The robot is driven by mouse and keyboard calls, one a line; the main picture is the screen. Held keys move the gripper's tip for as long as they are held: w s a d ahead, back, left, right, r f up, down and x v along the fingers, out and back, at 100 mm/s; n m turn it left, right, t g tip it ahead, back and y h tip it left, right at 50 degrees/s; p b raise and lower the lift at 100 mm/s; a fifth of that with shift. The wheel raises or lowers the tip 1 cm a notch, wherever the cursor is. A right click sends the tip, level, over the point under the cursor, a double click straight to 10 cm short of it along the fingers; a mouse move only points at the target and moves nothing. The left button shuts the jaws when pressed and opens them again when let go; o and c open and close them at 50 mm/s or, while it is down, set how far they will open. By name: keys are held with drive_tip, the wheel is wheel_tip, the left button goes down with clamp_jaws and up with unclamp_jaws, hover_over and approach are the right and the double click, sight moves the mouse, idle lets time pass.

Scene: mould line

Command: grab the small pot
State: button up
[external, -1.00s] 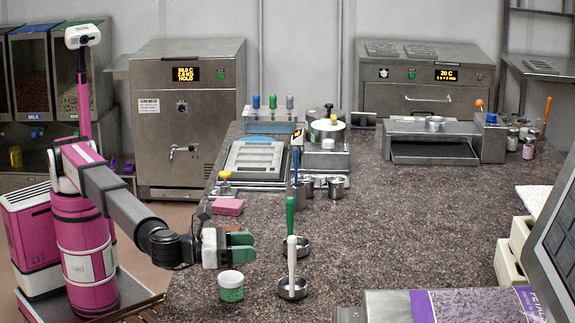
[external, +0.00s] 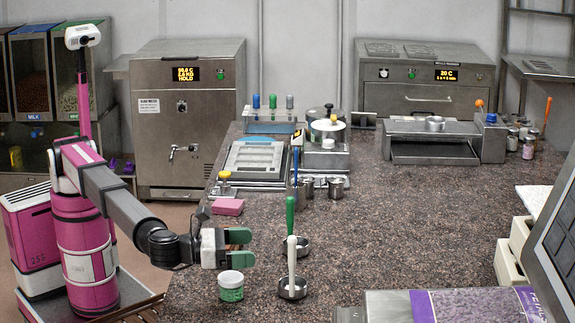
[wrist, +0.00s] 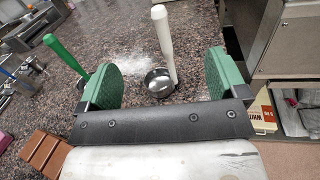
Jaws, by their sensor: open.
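Two small metal pots, one at the left (external: 307,190) and one at the right (external: 336,188), stand beside the scale, beyond my gripper. Nearer are two shallow metal cups. The one with a white handle (external: 292,290) also shows in the wrist view (wrist: 158,83), ahead between my fingers. The one with a green handle (external: 303,246) is behind it, and at the left in the wrist view (wrist: 27,82). I cannot tell which is the task's pot. My gripper (external: 240,247) is open and empty, left of the cups, with green pads apart.
A purple-and-white bag (external: 450,305) and a tilted screen (external: 556,240) are at the right front. The middle right of the counter is clear.

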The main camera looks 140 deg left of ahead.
drive_tip(key=s+d+f+n+g, duration=0.1)
drive_tip(key=s+d+f, duration=0.1)
drive_tip(key=s+d, duration=0.6)
approach(231, 277)
drive_tip(key=shift+w+a+f+y, duration=0.4)
drive_tip(key=shift+w+a+f, duration=0.4)
drive_tip(key=shift+a, duration=0.15)
drive_tip(key=shift+r+x, duration=0.2)
drive_tip(key=shift+x, duration=3.55)
drive_tip(key=shift+c, duration=0.3)
drive_tip(key=c, duration=1)
